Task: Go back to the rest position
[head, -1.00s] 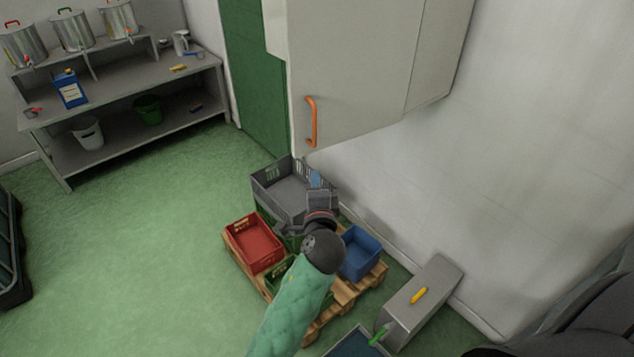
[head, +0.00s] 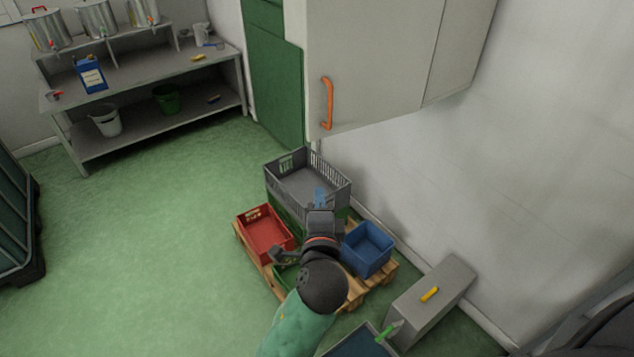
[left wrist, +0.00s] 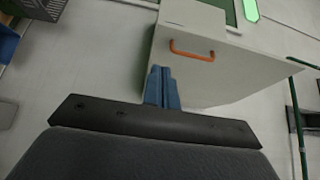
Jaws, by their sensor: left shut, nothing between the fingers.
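My left gripper (head: 319,196) is in the middle of the head view, at the end of my green-sleeved arm. Its blue fingers are shut with nothing between them. They also show shut in the left wrist view (left wrist: 162,87), with the white wall cabinet (left wrist: 215,65) beyond them. In the head view the gripper overlaps the grey crate (head: 300,185) on the pallet; I cannot tell the exact gap. My right gripper is not in view.
A wooden pallet (head: 355,295) bears a red crate (head: 264,232) and a blue crate (head: 367,250). The wall cabinet (head: 370,65) with an orange handle hangs above. A grey box (head: 432,300) stands at the right. Green floor (head: 150,250) is clear at the left.

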